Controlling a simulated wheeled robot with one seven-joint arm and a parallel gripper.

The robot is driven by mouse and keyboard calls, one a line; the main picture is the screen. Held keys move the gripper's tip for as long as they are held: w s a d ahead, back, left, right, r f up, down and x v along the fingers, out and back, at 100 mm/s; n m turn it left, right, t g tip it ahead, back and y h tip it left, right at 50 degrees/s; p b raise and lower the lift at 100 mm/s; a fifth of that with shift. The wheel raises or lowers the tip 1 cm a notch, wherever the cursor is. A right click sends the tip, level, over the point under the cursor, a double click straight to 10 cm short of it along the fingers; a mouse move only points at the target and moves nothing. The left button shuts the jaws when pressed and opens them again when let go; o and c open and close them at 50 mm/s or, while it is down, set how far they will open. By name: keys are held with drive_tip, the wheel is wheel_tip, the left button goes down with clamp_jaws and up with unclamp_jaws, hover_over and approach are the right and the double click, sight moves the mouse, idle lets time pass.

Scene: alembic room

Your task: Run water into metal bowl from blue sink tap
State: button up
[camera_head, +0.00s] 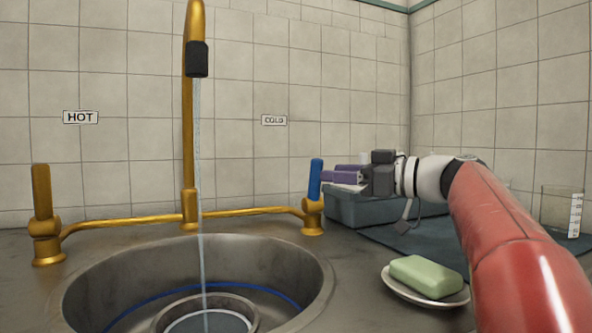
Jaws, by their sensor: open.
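The metal bowl (240,304) sits in the round sink, cut off by the bottom edge of the picture. The gold tap has a tall spout (189,130) with a black nozzle (197,60). A thin stream of water (199,170) falls from it into the bowl. The blue tap handle (316,179) stands upright on the right valve, below the COLD label. My gripper (328,176) reaches in from the right with its purple fingers beside the blue handle. It is open and holds nothing. I cannot tell whether a fingertip touches the handle.
A gold handle (42,192) stands upright at left, near the HOT label (80,117). A green soap bar (426,276) lies on a white dish (393,287) below my arm. A grey-blue box (345,211) is behind my gripper. A glass beaker (560,211) stands at far right.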

sight(311, 171)
drive_tip(key=x, duration=0.7)
drive_tip(key=shift+w+a+p, duration=0.15)
drive_tip(key=shift+a+p, duration=0.1)
drive_tip(key=shift+p, duration=0.15)
drive_tip(key=shift+c, duration=0.2)
clamp_jaws()
